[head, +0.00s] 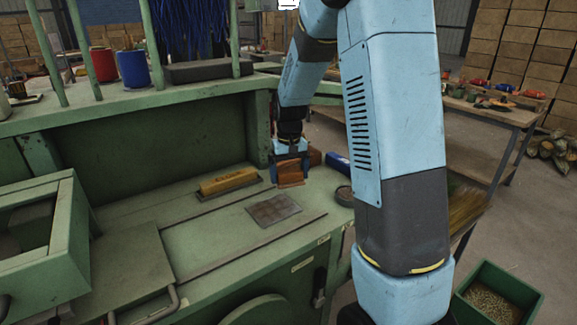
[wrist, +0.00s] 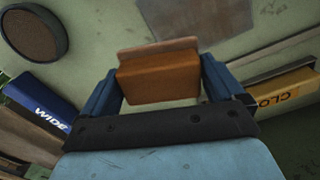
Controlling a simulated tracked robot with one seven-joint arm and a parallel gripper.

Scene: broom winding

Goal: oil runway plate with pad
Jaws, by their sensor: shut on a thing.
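My gripper (head: 290,168) is shut on a brown block with a paler, thin lower edge, which I take to be the pad (head: 291,176). In the wrist view the pad (wrist: 160,80) sits between the two blue fingers. The runway plate (head: 273,209) is a flat, dull grey-brown rectangle on the green bench, in front and a little left of my gripper in the head view. Part of it shows at the top of the wrist view (wrist: 197,14). The pad is apart from the plate. Whether the pad touches the bench is unclear.
A yellow lettered block (head: 228,182) lies left of my gripper. A blue block marked WIDE (wrist: 45,105) and a round, dark-rimmed dish with brown contents (wrist: 33,31) are on the other side. A green open box (head: 40,225) stands at left. Bench around the plate is clear.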

